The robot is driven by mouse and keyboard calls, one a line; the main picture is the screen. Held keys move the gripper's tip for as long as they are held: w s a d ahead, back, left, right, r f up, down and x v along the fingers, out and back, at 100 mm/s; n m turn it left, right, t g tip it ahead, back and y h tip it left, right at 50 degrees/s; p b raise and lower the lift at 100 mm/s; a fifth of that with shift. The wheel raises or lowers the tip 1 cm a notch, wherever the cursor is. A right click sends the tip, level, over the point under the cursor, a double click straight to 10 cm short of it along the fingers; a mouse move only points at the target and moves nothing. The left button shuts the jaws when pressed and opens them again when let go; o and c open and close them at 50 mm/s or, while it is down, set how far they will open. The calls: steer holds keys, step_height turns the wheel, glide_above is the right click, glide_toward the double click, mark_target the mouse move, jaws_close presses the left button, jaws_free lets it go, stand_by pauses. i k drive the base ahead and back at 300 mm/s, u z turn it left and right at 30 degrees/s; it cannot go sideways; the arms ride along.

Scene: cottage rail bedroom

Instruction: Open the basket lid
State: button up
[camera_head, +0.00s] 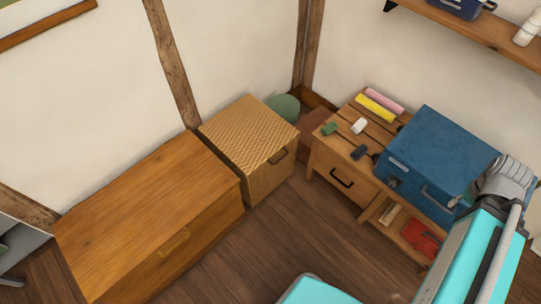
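The basket (256,177) is a tan woven box standing against the wall in the corner, in the middle of the head view. Its lid (247,133) is closed and lies flat on top, with a woven pattern. A dark handle (278,157) is on the front side near the lid's edge.
A wooden chest (150,215) stands close to the basket's left. At the right, a low wooden table (345,140) holds a blue box (438,150), a yellow roll (375,108), a pink roll (384,100) and small items. A green round object (284,106) sits behind the basket. Wooden floor (280,225) in front is clear.

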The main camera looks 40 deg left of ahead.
mark_target(248, 133)
steer(key=u, duration=2.05)
steer(key=k, duration=0.4)
steer(key=z, duration=0.3)
steer(key=i, duration=0.15)
steer(key=z, duration=0.05)
